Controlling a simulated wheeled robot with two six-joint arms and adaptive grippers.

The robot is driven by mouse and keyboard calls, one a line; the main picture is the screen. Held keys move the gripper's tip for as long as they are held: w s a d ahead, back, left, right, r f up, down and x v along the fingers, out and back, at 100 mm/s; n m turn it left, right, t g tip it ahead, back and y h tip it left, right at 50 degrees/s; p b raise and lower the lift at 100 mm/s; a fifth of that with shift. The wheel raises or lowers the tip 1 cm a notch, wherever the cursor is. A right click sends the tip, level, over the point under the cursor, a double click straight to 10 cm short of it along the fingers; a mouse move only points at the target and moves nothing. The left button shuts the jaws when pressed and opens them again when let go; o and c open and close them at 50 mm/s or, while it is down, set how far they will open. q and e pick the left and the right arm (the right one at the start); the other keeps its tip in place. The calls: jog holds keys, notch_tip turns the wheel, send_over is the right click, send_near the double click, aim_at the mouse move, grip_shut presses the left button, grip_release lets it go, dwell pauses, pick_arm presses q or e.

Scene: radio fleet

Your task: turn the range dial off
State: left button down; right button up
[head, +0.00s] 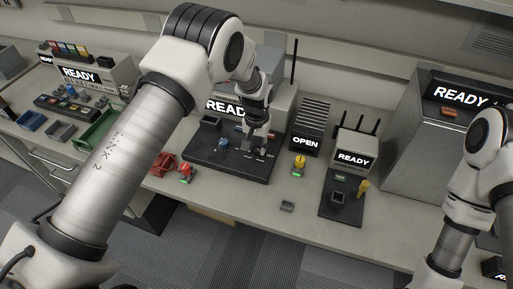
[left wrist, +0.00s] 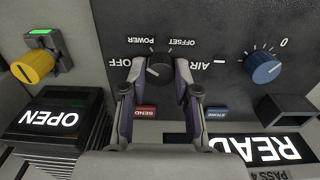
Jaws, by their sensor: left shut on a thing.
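A dark round dial (left wrist: 158,70) on a dark panel (left wrist: 200,75) sits between the fingertips of my left gripper (left wrist: 157,75) in the left wrist view. Printed labels OFF, POWER, OFFSET and AIR stand around it, upside down or turned in this view. My left gripper is shut on this dial, one finger on each side. In the head view my left gripper (head: 257,146) reaches down onto the black console (head: 225,168), and the dial is hidden under it. My right gripper is out of view; only its arm shows at the right edge.
A blue knob (left wrist: 263,68) with a 0 scale is on the same panel. Red SEND (left wrist: 145,112) and blue STORE (left wrist: 218,113) buttons lie close to my fingers. A yellow knob (left wrist: 33,67) and an OPEN sign (left wrist: 50,119) stand beside the console. A red part (head: 163,165) lies to its left.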

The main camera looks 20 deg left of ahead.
aim_at(257, 147)
pick_arm(q)
jog(key=n, duration=0.1)
jog(key=n+b, duration=0.1)
jog(key=n, duration=0.1)
jog(key=shift+f+n, duration=0.25)
jog(key=shift+n, duration=0.05)
jog(key=shift+s+n+b, duration=0.1)
jog(key=shift+n+b, duration=0.25)
jog(key=shift+n, duration=1.05)
jog(key=c, duration=0.9)
grip_release()
jog(key=shift+o, duration=0.3)
jog(key=shift+w, duration=0.2)
notch_tip(257, 147, up, 12)
